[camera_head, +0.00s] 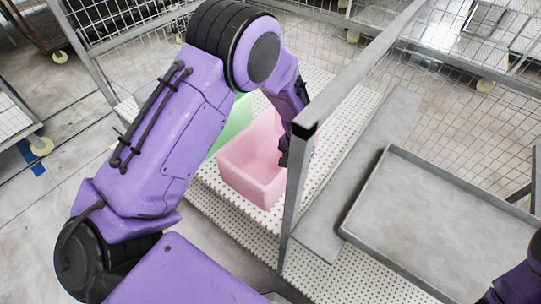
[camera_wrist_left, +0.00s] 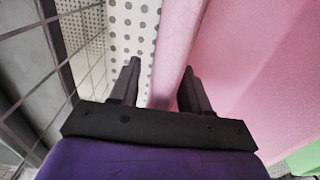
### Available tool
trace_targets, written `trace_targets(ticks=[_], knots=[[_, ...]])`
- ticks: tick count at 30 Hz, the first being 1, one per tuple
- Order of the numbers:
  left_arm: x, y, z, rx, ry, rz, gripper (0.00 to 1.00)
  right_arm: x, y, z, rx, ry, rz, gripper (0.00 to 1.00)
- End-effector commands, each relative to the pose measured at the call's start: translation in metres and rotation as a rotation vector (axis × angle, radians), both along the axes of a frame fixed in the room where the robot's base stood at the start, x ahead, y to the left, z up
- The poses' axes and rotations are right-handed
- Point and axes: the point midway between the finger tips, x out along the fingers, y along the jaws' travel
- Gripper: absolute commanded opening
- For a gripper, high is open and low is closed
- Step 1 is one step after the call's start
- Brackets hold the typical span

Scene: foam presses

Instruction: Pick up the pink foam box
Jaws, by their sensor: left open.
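The pink foam box (camera_head: 245,177) is an open-topped box standing on a white perforated shelf, partly hidden by my left arm. My left gripper (camera_head: 284,152) points down at the box's right side, beside a grey metal post. In the left wrist view, the pink box (camera_wrist_left: 255,70) fills the right side. The open left gripper (camera_wrist_left: 161,85) shows one finger over the perforated shelf and the other over the pink box, with the wall's edge between them. I cannot tell whether either finger touches the wall. My right gripper is out of view.
A green box (camera_head: 234,124) stands behind the pink one, partly hidden by my arm. A grey metal rail and post (camera_head: 296,190) rise close to the right of my gripper. A grey empty tray (camera_head: 450,220) lies farther right. Wire mesh carts surround the area.

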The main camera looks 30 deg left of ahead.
Motion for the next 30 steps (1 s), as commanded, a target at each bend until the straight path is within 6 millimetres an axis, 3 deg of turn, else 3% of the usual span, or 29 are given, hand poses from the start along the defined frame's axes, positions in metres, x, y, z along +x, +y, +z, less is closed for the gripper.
trace_targets(ticks=[3, 10, 14, 24, 30], knots=[[0.000, 0.000, -0.012, 0.000, 0.000, 0.000, 0.47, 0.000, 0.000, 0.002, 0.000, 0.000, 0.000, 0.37], [0.000, 0.000, -0.014, 0.000, -0.002, 0.000, 0.44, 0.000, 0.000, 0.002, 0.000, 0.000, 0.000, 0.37], [0.000, 0.000, -0.014, 0.000, -0.002, 0.001, 0.01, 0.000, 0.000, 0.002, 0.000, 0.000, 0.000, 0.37], [0.001, 0.000, -0.010, 0.000, -0.003, 0.000, 0.00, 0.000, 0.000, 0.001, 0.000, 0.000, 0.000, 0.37], [0.002, 0.000, 0.031, -0.001, -0.008, 0.001, 0.00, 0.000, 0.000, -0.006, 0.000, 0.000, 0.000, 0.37]])
